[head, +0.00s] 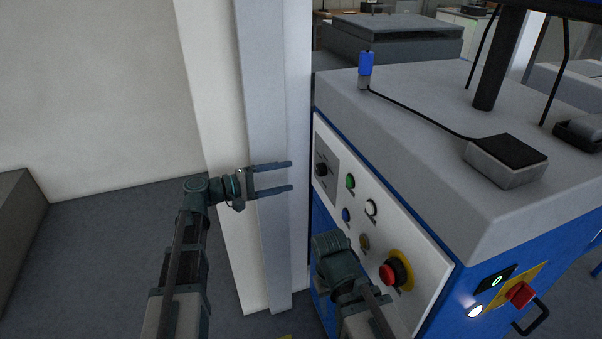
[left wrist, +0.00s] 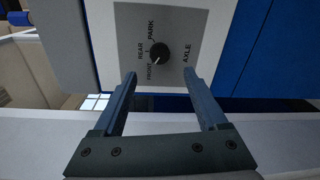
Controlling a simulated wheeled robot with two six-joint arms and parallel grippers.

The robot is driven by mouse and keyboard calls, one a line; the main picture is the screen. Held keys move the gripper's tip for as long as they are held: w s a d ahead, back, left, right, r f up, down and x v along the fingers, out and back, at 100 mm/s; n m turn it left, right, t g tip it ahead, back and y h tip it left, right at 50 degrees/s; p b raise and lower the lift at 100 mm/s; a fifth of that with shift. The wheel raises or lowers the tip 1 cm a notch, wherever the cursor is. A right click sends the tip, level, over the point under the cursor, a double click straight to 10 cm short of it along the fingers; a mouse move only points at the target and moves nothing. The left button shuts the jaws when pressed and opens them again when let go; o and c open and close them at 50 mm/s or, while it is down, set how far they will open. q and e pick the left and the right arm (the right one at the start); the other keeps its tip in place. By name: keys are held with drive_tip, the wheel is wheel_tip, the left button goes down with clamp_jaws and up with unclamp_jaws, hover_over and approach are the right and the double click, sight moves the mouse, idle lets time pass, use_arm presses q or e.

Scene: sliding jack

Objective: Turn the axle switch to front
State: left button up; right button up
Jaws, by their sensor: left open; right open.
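The axle switch is a black round knob (left wrist: 158,53) on a grey plate (left wrist: 187,22) marked PARK, REAR, FRONT and AXLE. Its pale mark points to the lower left in the left wrist view, near REAR and FRONT; I cannot tell exactly which. The head view shows the knob (head: 321,170) at the upper left of the white control panel. My left gripper (head: 291,176) is open and empty, just left of the knob and apart from it. Its fingers (left wrist: 165,80) frame the space below the knob in the left wrist view. My right arm is low before the panel; its gripper's fingers are hidden.
The panel also has a green button (head: 350,181), a white button (head: 371,207), a blue button (head: 346,214) and a red emergency knob (head: 390,272). A grey pillar (head: 274,100) stands behind my left gripper. Open floor (head: 100,240) lies to the left.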

use_arm(q)
drive_tip(key=shift+v, duration=2.5)
drive_tip(key=s+d+f+m+g+y, duration=0.65)
drive_tip(key=s+d+f, duration=0.55)
drive_tip(key=f, duration=0.2)
drive_tip(key=s+a+f+m+g+y, duration=0.1)
drive_tip(key=s+a+f+m+y, duration=0.3)
drive_tip(key=s+f+y, duration=0.45)
wheel_tip(320, 180, up, 17)
drive_tip(key=s+y+p, duration=0.2)
drive_tip(key=p, duration=1.3)
drive_tip(key=shift+a, duration=0.45)
drive_tip(key=shift+f, duration=0.15)
